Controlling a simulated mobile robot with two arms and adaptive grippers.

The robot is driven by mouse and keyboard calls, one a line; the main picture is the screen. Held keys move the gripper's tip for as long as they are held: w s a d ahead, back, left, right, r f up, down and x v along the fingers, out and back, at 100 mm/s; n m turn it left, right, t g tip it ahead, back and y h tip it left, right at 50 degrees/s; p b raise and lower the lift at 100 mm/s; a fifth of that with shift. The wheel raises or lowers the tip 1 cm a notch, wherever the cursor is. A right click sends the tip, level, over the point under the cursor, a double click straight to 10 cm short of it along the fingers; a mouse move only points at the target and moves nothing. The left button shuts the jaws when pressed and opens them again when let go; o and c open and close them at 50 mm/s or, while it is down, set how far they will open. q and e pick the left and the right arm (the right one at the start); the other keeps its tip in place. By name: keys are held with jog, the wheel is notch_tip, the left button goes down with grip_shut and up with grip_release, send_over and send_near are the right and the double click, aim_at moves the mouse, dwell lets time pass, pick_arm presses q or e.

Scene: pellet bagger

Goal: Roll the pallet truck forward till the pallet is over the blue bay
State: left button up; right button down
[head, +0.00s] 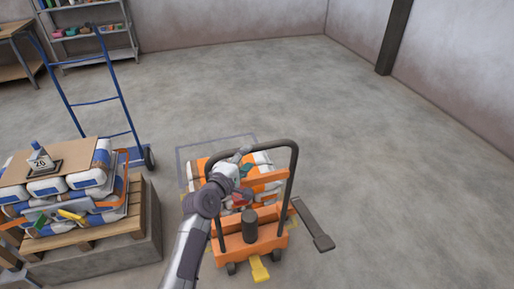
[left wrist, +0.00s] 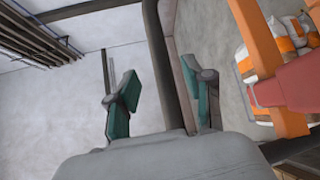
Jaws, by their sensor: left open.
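The orange pallet truck (head: 250,245) stands in the lower middle of the head view with its dark loop handle (head: 294,165) upright. It carries white and orange sacks (head: 262,160); the pallet under them is mostly hidden. The blue bay outline (head: 216,141) shows on the floor beyond and left of the load; its near part is hidden, so the overlap cannot be told. My left gripper (head: 243,156) is at the top of the handle. In the left wrist view its teal fingers (left wrist: 165,100) are apart, with the dark handle bar (left wrist: 175,60) between them, nearer the right finger.
At left, a stack of sacks (head: 75,182) stands on a wooden pallet (head: 85,236) above a grey block. A blue hand truck (head: 118,95) stands behind it. A dark bar (head: 315,232) sticks out right of the truck.

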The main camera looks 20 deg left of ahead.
aim_at(254, 151)
pick_arm(q)
jog(key=x, duration=0.7)
grip_shut()
jog(key=shift+f, duration=0.1)
